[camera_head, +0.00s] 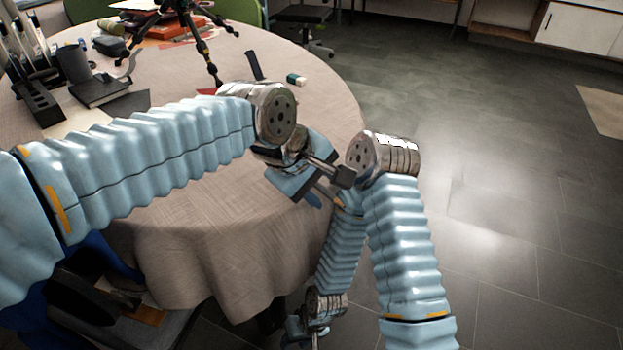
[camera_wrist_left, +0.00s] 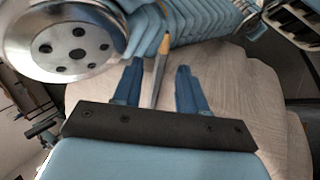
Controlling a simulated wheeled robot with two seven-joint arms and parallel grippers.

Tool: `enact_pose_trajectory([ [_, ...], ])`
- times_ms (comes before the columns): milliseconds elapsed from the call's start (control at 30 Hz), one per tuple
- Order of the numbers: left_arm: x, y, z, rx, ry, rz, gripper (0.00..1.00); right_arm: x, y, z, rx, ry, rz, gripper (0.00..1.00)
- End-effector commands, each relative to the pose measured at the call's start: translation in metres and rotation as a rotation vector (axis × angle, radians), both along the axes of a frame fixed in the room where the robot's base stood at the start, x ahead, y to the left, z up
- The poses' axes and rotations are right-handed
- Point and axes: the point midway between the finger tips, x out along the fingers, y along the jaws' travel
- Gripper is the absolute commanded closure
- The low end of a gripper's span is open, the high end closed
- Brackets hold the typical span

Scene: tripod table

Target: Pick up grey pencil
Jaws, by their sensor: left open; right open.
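The grey pencil (camera_wrist_left: 156,85) shows in the left wrist view, between the two fingers of my left gripper (camera_wrist_left: 158,80). Its lighter, orange-tan end points away from the palm, and gaps show on both sides. My left gripper also shows in the head view (camera_head: 325,197), over the table's right front edge; it is open. In the head view I cannot clearly make out the pencil near the gripper. My right gripper (camera_head: 304,334) is low at the bottom of the head view, beside the table, open and away from the pencil.
The round table (camera_head: 190,235) has a beige cloth. A black tripod (camera_head: 200,45) stands at the back. A small green and white eraser (camera_head: 296,79) and a dark upright object (camera_head: 255,66) lie beyond my left wrist. Dark items (camera_head: 100,90) crowd the left. Floor at right is open.

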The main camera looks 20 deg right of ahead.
Motion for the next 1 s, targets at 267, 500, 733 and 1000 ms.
enact_pose_trajectory([
  [267, 0.0000, 0.0002, -0.0002, 0.000, 0.000, 0.000, 0.58, 0.0000, 0.0000, -0.0003, 0.000, 0.000, 0.000, 0.58],
  [500, 0.0000, 0.0003, -0.0035, 0.000, 0.000, 0.000, 0.58, 0.0001, 0.0000, -0.0016, 0.000, 0.000, 0.000, 0.58],
  [733, 0.0001, 0.0002, -0.0044, -0.001, 0.000, 0.000, 0.58, 0.0000, 0.0000, -0.0017, 0.000, 0.000, 0.000, 0.58],
  [1000, 0.0000, 0.0002, -0.0043, -0.001, 0.000, 0.000, 0.81, 0.0000, 0.0000, -0.0017, 0.000, 0.000, 0.000, 0.58],
])
